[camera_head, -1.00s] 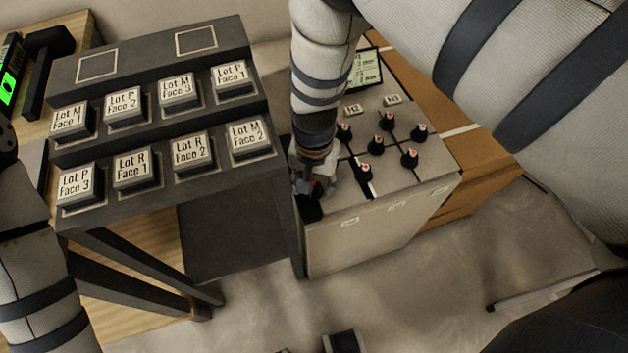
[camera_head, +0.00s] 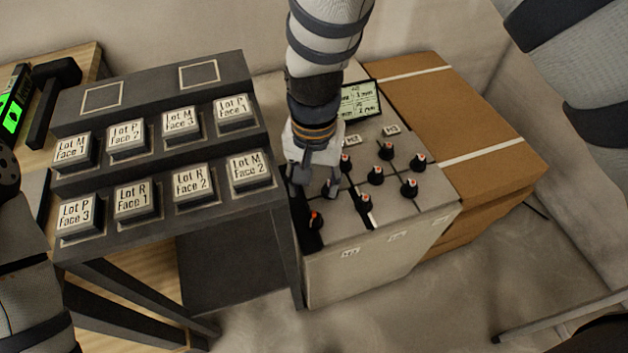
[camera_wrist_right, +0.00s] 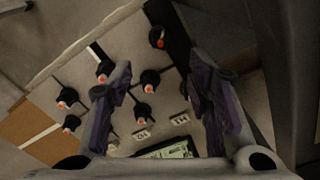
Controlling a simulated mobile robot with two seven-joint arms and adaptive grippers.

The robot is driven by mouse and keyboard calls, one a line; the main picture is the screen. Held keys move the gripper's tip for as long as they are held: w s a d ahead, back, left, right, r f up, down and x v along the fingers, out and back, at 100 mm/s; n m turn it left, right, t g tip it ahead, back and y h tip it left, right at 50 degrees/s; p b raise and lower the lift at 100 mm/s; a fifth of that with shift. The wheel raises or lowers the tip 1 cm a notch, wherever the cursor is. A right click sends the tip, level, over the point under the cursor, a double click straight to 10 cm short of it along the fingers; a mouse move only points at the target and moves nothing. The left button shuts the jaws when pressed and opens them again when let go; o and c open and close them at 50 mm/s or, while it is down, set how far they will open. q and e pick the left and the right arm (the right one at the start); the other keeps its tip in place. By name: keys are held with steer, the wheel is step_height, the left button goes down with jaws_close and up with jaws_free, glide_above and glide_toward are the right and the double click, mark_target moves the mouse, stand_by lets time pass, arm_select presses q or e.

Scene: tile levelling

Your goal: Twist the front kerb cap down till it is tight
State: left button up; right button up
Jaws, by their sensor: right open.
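The front kerb cap (camera_head: 314,220) is a black knob with an orange-red top. It sits on the dark strip at the front left of the grey tiled block, and also shows in the right wrist view (camera_wrist_right: 157,38). I cannot tell from its look how tight it is. My right gripper (camera_head: 315,187) is open and empty, above and behind this cap and apart from it. In the right wrist view its two fingers (camera_wrist_right: 160,75) are spread, with the cap beyond the tips. My left gripper is out of view; only the left arm shows.
Several similar caps (camera_head: 376,174) stand on the tile joints to the right. A small screen (camera_head: 360,99) stands at the block's back. A dark stepped rack (camera_head: 160,150) with labelled blocks is close on the left. A cardboard box (camera_head: 470,120) is on the right.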

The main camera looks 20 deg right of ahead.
mark_target(314, 212)
step_height(314, 212, down, 12)
steer(key=n, duration=0.9)
steer(key=n+b, duration=0.1)
steer(key=n, duration=0.7)
steer(key=shift+r+n, duration=0.2)
steer(key=shift+n, duration=0.2)
jaws_close()
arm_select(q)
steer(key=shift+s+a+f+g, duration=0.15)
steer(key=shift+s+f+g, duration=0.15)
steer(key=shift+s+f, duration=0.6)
arm_select(e)
steer(key=shift+r, duration=0.1)
